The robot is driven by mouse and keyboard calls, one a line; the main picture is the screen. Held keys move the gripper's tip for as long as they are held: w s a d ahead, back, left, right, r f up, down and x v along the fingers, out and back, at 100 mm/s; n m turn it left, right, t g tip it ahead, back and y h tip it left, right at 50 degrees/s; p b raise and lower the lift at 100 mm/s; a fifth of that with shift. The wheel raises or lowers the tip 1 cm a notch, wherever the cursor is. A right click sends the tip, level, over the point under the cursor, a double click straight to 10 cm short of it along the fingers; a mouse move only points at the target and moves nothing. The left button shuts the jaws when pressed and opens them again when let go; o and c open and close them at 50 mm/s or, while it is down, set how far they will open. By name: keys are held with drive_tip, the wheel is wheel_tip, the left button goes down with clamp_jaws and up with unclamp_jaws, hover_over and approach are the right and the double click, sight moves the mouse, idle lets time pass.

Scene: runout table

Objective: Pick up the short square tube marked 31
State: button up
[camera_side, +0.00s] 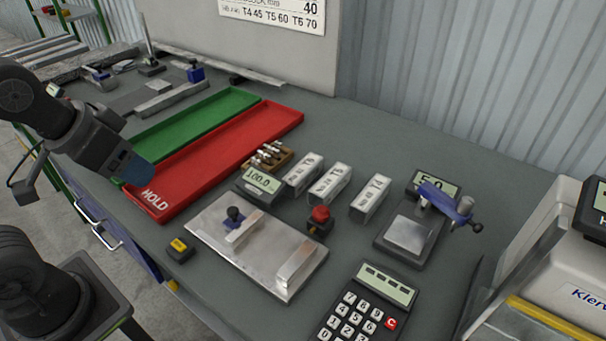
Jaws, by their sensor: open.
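Three short, pale square tubes lie side by side in a row right of the red tray: a left one (303,175), a middle one (330,182) and a right one (370,199). Each has dark marks on its upper face. The marks are too small for me to tell surely which tube reads 31; the right one looks like 74. My gripper (132,171) hangs at the left, over the near end of the trays, well apart from the tubes. Its jaws are open and hold nothing that I can see; its fingertips are not clear.
A small wooden block with metal pins (268,158), a display (261,183), a red button (319,219), a metal plate (255,248) and a gauge stand (410,232) surround the tubes.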

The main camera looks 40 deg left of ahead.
drive_tip(key=shift+o, duration=0.8)
drive_tip(key=w+d+r+g, duration=0.1)
drive_tip(key=w+r, duration=0.3)
drive_tip(key=w, duration=0.3)
drive_tip(key=g, duration=0.5)
hover_over(302, 168)
wheel_tip(302, 168, down, 9)
drive_tip(key=shift+n, duration=0.3)
wheel_tip(302, 168, down, 14)
drive_tip(key=shift+r, duration=0.1)
